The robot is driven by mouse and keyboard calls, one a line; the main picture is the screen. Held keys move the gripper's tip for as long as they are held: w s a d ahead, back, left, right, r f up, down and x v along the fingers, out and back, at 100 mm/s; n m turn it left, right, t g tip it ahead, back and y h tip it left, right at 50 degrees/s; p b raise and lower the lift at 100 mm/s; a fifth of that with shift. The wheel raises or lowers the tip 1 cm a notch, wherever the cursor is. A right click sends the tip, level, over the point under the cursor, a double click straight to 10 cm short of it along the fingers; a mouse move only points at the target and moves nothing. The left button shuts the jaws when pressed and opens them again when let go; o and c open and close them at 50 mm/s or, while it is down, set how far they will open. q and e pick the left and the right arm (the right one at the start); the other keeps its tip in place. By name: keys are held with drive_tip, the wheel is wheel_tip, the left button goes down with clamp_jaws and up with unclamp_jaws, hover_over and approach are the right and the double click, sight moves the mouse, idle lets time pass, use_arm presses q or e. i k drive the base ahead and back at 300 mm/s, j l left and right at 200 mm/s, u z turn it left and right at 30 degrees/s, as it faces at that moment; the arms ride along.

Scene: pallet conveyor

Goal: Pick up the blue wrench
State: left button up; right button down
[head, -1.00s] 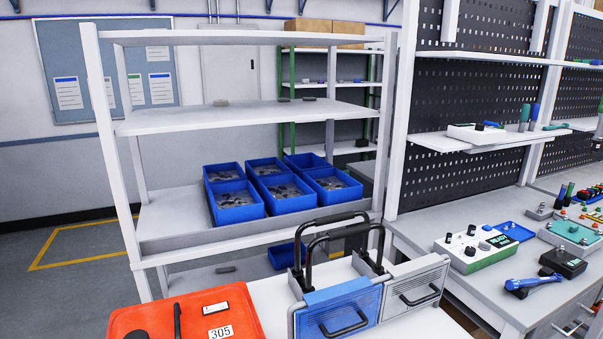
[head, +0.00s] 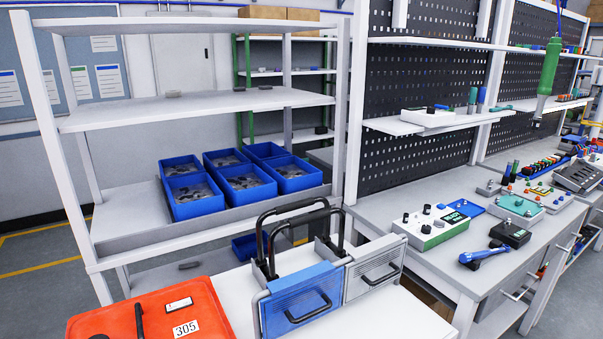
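The blue wrench (head: 484,256) lies on the grey workbench (head: 480,284) at the right, close to its front edge. It is blue with a darker end at the left. It lies in front of a small black box (head: 510,234) and to the right of the green and white control box (head: 436,228). Nothing touches it from above. Neither of my grippers shows in the head view.
A white surface in front bears an orange case (head: 150,318) marked 305 and blue and grey handled panels (head: 303,297). A white shelf (head: 200,104) with several blue bins stands behind. A green tool (head: 548,68) hangs over the bench.

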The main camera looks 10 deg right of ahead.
sight(477, 255)
drive_tip(key=z, duration=2.25)
drive_tip(key=i+z, duration=0.1)
drive_tip(key=i, duration=3.75)
drive_tip(key=i+u, duration=0.4)
drive_tip(key=i+l+u, duration=0.2)
drive_tip(key=u, duration=0.25)
drive_tip(key=i+l+u, duration=0.25)
drive_tip(key=u, duration=0.15)
drive_tip(key=i+u, duration=0.1)
drive_tip(key=u, duration=2.3)
